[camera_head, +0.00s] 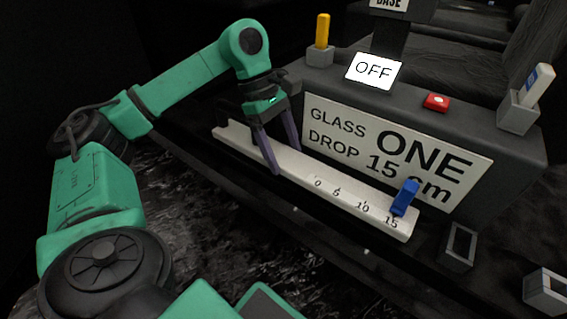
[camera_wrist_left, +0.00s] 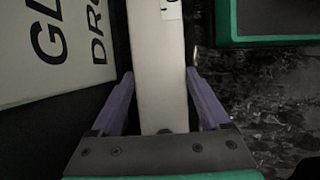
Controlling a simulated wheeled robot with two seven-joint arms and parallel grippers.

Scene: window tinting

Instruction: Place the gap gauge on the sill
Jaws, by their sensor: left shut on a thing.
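A long white bar (camera_head: 340,194) marked 0, 5, 10 and 15 lies along the foot of the dark console. A blue tab (camera_head: 405,198) stands on it near the 15 mark. My left gripper (camera_head: 286,160) reaches down to the bar's far-left half, one purple finger on each side, shut on it. In the left wrist view the bar (camera_wrist_left: 157,70) runs between the two fingers (camera_wrist_left: 160,92). No thing is labelled as the gap gauge; a yellow stick (camera_head: 323,31) and a white-and-blue stick (camera_head: 538,84) stand in grey holders. My right gripper is not in view.
The dark console (camera_head: 480,125) carries a sign (camera_head: 395,150) reading "GLASS DROP ONE 15 cm", a white "OFF" plate (camera_head: 373,70) and a red button (camera_head: 436,102). Grey open-topped holders (camera_head: 459,245) (camera_head: 545,291) stand at the lower right.

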